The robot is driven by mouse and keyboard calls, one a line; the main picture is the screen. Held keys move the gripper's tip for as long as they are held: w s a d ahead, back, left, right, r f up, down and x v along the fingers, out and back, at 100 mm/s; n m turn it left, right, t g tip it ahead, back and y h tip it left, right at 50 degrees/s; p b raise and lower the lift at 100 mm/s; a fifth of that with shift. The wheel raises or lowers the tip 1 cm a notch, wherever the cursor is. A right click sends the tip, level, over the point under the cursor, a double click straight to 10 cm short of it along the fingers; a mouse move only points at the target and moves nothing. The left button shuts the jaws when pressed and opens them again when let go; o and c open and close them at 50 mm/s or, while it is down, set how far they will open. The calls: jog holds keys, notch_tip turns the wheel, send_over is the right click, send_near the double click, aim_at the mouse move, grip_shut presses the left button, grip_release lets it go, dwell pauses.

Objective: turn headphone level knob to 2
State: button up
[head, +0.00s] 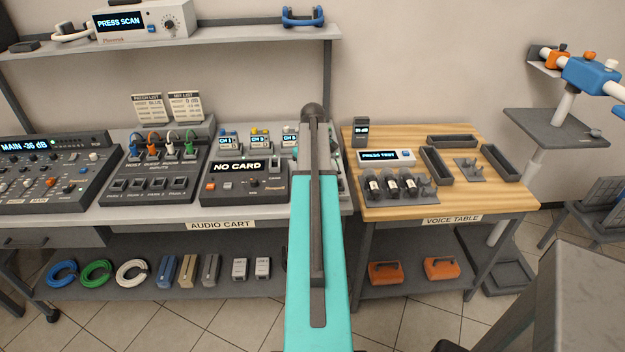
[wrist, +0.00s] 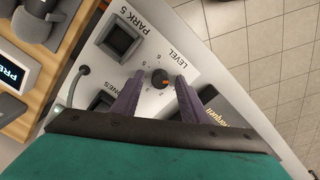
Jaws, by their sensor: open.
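In the wrist view the headphone level knob (wrist: 158,76) is a small dark round knob on a pale panel, under the printed word LEVEL. My gripper (wrist: 161,79) is open, with one dark purple finger on the left of the knob and one on the right. Whether either finger touches it, I cannot tell. In the head view my teal arm covers the knob and the gripper.
A square PARK 5 socket (wrist: 120,40) lies up and left of the knob, and a plugged cable (wrist: 82,72) is at left. The NO CARD unit (head: 240,178) stands left of my arm in the head view. The wooden voice table (head: 440,210) is at right.

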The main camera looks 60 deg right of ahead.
grip_shut()
jog(key=shift+m, duration=0.5)
jog(key=m, duration=0.3)
jog(key=shift+d+r+p, duration=0.1)
jog(key=shift+p, duration=0.25)
jog(key=m, duration=0.4)
jog(key=shift+m, duration=0.4)
jog(key=m, duration=0.4)
jog(key=shift+s+d+p, duration=0.1)
jog(key=shift+p, duration=0.3)
jog(key=m, duration=0.5)
